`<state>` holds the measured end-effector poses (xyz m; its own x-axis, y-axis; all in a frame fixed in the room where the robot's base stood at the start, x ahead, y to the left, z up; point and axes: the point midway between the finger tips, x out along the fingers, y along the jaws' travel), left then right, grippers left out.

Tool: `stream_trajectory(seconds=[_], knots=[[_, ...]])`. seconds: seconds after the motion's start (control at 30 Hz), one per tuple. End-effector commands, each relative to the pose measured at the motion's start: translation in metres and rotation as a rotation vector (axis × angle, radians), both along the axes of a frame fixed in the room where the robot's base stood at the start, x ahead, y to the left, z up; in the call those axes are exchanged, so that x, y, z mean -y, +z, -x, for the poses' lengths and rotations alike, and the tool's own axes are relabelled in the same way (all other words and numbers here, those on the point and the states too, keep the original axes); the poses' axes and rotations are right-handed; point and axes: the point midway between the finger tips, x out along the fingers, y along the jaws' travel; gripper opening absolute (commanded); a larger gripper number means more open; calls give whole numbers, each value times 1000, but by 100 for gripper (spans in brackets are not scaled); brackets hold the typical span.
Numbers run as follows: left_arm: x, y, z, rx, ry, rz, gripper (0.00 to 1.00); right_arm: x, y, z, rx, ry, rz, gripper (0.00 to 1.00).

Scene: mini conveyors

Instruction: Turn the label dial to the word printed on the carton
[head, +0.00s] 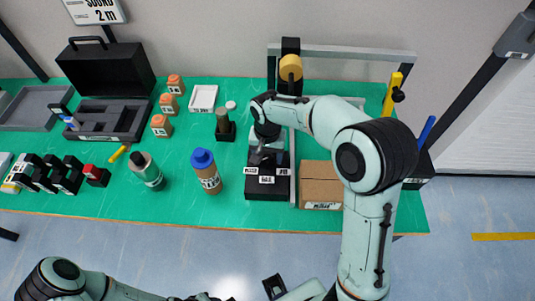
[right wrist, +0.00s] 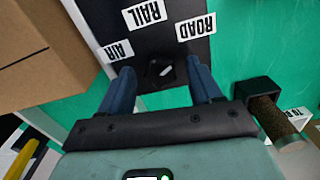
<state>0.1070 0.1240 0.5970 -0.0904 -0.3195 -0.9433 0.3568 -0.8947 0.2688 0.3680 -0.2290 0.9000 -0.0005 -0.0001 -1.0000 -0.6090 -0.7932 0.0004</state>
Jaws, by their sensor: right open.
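The label dial is a black block (head: 262,188) in the head view, with white word labels on its front. In the right wrist view its dark face (right wrist: 185,50) carries AIR, RAIL and ROAD labels around a small dark knob (right wrist: 153,77). The knob's white mark slants up and right, roughly toward ROAD. My right gripper (right wrist: 160,68) is open, its blue fingers on either side of the knob; I cannot tell whether they touch it. The carton (head: 320,182) stands right of the dial; its front label is too small to read surely.
Left of the dial stand a blue-capped bottle (head: 206,172) and a dark holder with a cylinder (head: 225,129). A metal frame (head: 345,52) rises behind, with a yellow post (head: 391,92) at right.

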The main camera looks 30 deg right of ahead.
Motion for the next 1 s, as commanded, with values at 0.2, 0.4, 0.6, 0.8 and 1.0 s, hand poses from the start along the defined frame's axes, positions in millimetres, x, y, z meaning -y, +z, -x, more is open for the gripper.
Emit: stream_trajectory(seconds=[0.2, 0.4, 0.6, 0.8, 1.0], knots=[[0, 0, 0, 0, 0, 0, 43, 0, 0, 0, 0, 0, 0, 38], [0, 0, 0, 0, 0, 0, 43, 0, 1, 0, 0, 0, 0, 7], [0, 1, 0, 0, 0, 0, 43, 0, 1, 0, 1, 24, -1, 8], [0, 2, -1, 1, 0, 0, 43, 1, 1, 0, 1, 111, -1, 8], [0, 5, -3, 3, 0, 0, 43, 1, 2, 0, 1, 270, 0, 8]])
